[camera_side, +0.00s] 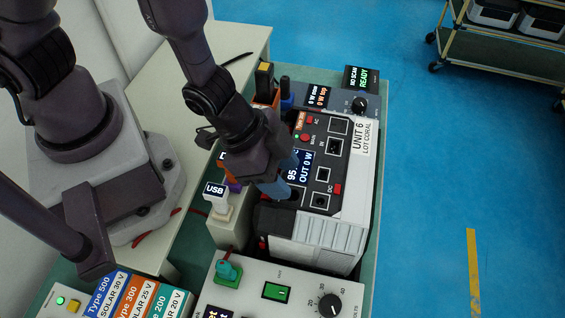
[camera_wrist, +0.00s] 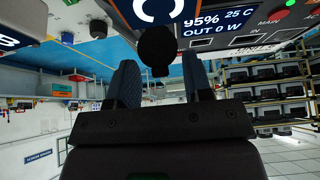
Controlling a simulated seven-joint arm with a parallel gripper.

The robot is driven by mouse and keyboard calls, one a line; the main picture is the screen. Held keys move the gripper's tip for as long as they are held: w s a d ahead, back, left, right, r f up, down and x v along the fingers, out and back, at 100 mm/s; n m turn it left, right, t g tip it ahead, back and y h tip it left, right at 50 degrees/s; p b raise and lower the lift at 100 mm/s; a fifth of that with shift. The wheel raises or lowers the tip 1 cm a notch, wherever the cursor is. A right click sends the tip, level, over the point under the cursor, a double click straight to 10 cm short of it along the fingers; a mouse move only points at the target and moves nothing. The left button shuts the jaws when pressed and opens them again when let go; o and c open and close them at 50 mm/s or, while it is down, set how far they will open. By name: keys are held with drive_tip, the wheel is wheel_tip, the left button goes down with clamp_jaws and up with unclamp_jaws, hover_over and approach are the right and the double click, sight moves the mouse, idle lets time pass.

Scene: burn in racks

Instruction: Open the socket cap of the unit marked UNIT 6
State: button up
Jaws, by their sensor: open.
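The unit marked UNIT 6 (camera_side: 358,140) is a white and black box with a dark panel, seen in the side view. Its display (camera_side: 299,168) reads OUT 0 W and also shows in the wrist view (camera_wrist: 208,22). My gripper (camera_side: 282,176) is open at the panel's left part, beside the display. In the wrist view my gripper (camera_wrist: 160,70) has its two blue fingers apart. A round black piece, which looks like the socket cap (camera_wrist: 156,47), shows between and just beyond the fingertips. I cannot tell whether the fingers touch it. In the side view my gripper partly hides that area.
A white USB piece (camera_side: 216,197) stands left of the unit. Coloured Type cards (camera_side: 134,296) stand at the front left.

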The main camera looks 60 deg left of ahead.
sight(284, 174)
drive_tip(key=shift+w+d, duration=0.1)
drive_tip(key=shift+w+d+f+g+y, duration=0.1)
drive_tip(key=shift+w+d+g+y, duration=0.15)
drive_tip(key=shift+g+y, duration=0.25)
drive_tip(key=shift+w+d+f+g+y, duration=0.15)
drive_tip(key=shift+w+g+y, duration=0.1)
drive_tip(key=shift+g+y, duration=0.25)
drive_tip(key=shift+w+d+f+g+y, duration=0.15)
drive_tip(key=shift+w+d+g+y, duration=0.1)
drive_tip(key=shift+g+y, duration=0.3)
drive_tip(key=shift+w+d+f+g+y, duration=0.1)
drive_tip(key=shift+w+d+g+y, duration=0.1)
drive_tip(key=shift+g+y, duration=0.35)
wheel_tip(284, 174, up, 13)
drive_tip(key=shift+s, duration=0.1)
drive_tip(key=o, duration=0.3)
drive_tip(key=shift+s+a, duration=0.1)
drive_tip(key=shift+o, duration=0.3)
drive_tip(key=shift+s+a+f, duration=0.6)
drive_tip(key=shift+a+f, duration=0.05)
drive_tip(key=shift+a, duration=0.1)
wheel_tip(284, 174, down, 13)
drive_tip(key=shift+s, duration=0.1)
